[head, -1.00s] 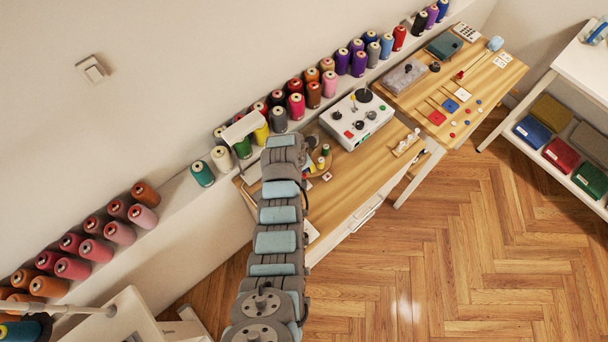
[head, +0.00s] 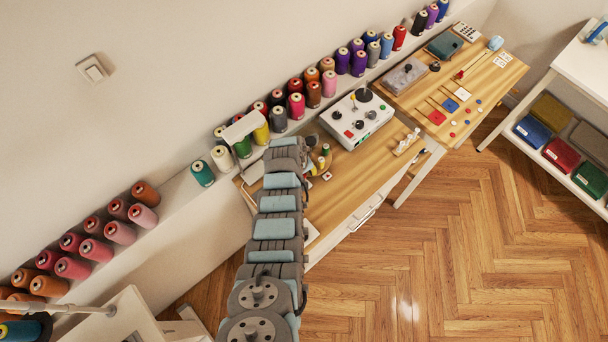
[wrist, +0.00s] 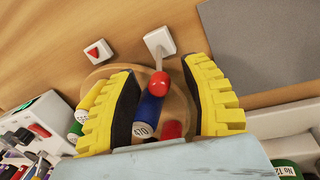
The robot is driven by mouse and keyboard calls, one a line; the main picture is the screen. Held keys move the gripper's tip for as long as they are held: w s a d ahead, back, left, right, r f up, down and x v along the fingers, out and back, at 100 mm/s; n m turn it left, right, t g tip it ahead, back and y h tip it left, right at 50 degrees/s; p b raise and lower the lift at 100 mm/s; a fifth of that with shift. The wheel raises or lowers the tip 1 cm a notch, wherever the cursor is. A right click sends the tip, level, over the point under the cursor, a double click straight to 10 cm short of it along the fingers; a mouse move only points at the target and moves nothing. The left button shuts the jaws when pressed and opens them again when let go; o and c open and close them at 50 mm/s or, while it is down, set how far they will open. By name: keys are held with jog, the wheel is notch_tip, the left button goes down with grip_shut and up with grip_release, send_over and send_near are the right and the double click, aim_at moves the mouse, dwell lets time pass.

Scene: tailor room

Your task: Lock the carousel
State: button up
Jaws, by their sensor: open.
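The carousel is a round wooden disc, its rim showing in the wrist view (wrist: 98,77), partly hidden by my gripper. It carries a blue spool (wrist: 149,109), a yellow spool (wrist: 92,93) and a red spool (wrist: 172,130). A lever with a red ball knob (wrist: 158,84) rises from a white square plate (wrist: 159,41) at the disc's edge. My gripper (wrist: 158,70) is open, its yellow fingers on either side of the red knob and blue spool. No clear contact with the knob shows. In the head view my arm hides the gripper and part of the carousel.
A white tile with a red triangle (wrist: 97,52) lies beside the lever plate. A white control box (head: 356,118) stands right of the carousel on the wooden table (head: 352,180). A shelf with several thread cones (head: 297,105) runs along the wall behind. A grey mat (wrist: 265,45) lies nearby.

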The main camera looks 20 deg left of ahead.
grip_shut()
